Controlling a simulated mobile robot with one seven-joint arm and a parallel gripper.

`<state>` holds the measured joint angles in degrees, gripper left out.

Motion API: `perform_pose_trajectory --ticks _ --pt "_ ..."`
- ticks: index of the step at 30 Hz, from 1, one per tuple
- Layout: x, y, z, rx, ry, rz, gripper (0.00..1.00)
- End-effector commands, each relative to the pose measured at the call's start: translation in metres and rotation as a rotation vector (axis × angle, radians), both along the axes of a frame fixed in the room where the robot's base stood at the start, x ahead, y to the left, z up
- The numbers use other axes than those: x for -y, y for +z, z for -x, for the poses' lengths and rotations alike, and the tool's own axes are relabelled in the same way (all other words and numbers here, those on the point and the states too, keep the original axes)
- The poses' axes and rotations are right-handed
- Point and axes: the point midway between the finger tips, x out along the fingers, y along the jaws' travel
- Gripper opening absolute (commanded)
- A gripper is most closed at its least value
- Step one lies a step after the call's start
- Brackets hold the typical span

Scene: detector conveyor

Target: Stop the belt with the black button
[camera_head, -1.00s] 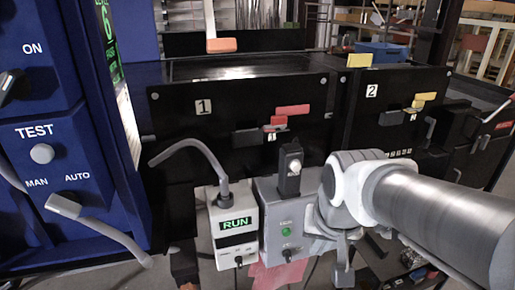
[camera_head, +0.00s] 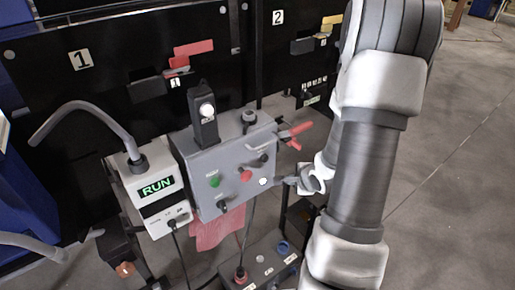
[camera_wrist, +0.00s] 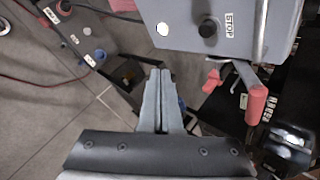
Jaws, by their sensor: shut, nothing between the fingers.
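The grey control box (camera_head: 222,160) shows a green button (camera_head: 214,182), a red button (camera_head: 245,175), a white round part (camera_head: 264,181) and the black button (camera_head: 263,157). In the wrist view the black button (camera_wrist: 208,27) sits beside a STOP label (camera_wrist: 230,22), up and right of my fingertips. My gripper (camera_head: 280,182) is at the right edge of the box, low, and its fingers look empty. In the wrist view my gripper (camera_wrist: 160,72) has both fingers together, apart from the black button. Its exact distance from the box is unclear.
A white unit (camera_head: 150,190) reading RUN stands left of the box. A red-tipped lever (camera_head: 295,131) sticks out at the box's right, also in the wrist view (camera_wrist: 257,105). A grey handle (camera_wrist: 262,30) crosses near the STOP label. Open floor (camera_head: 465,160) lies right.

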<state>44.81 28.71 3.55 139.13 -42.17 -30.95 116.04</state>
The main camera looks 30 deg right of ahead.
Motion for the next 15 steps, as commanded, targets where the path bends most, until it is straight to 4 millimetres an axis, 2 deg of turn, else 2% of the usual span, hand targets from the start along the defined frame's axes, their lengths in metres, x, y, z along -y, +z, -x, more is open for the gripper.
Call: perform_pose_trajectory --ticks 1,4,15 --pt "0.0009 -0.0086 0.0008 0.023 -0.030 -0.047 0.00" --pt "0.0003 -0.0140 -0.0003 0.060 -0.068 -0.113 0.00" --pt "-0.0006 -0.0154 -0.0013 0.082 -0.088 -0.150 0.00"
